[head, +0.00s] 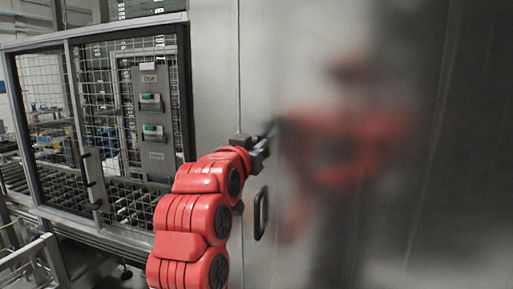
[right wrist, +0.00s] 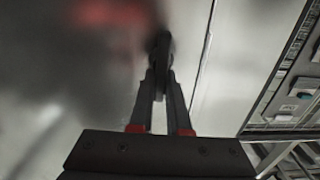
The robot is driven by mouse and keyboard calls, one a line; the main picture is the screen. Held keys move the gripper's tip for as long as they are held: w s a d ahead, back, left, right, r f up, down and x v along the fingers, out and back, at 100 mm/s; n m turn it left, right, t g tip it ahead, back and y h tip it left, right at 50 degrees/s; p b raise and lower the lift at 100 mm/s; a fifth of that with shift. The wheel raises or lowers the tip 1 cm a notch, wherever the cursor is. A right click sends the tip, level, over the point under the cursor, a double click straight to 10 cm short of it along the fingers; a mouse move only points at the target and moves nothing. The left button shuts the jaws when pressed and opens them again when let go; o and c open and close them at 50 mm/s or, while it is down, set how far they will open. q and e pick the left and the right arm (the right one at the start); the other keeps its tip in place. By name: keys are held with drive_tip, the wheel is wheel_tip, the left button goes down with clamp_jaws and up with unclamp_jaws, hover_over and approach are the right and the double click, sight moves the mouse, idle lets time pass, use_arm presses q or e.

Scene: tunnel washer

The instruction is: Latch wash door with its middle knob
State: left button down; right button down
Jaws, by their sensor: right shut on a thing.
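The wash door (head: 430,150) is a large brushed metal panel that fills the right of the head view. It looks flush along a thin vertical seam, though I cannot tell whether it is latched. My right gripper (head: 265,142) is at the door's left edge, beside the seam. In the right wrist view its fingers (right wrist: 160,85) are closed on a dark knob (right wrist: 159,44) on the door face. The knob is mostly hidden by the gripper in the head view, and its turn angle is unclear. My left gripper is out of view.
A black pull handle (head: 260,213) is on the door below my gripper. To the left is a mesh guard fence (head: 98,120) with a grey control panel (head: 151,125). A metal rail (head: 30,255) stands at the lower left. The door surface carries a blurred red reflection of my arm.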

drive_tip(key=m+b, duration=0.3)
drive_tip(key=b, duration=0.1)
drive_tip(key=shift+s+d+f+m, duration=0.1)
drive_tip(key=shift+d+f+m, duration=0.15)
drive_tip(key=shift+f+m, duration=0.05)
drive_tip(key=m+b, duration=0.1)
drive_tip(key=m, duration=0.2)
drive_tip(key=m+b, duration=0.1)
drive_tip(key=m, duration=0.2)
drive_tip(key=d+m+b, duration=0.1)
drive_tip(key=m, duration=0.2)
drive_tip(key=shift+s+f+b, duration=0.2)
drive_tip(key=shift+f+b, duration=0.1)
drive_tip(key=m, duration=0.4)
drive_tip(key=shift+f+m+b, duration=0.3)
drive_tip(key=shift+f+m, duration=0.05)
drive_tip(key=shift+m, duration=0.05)
drive_tip(key=c, duration=0.9)
unclamp_jaws()
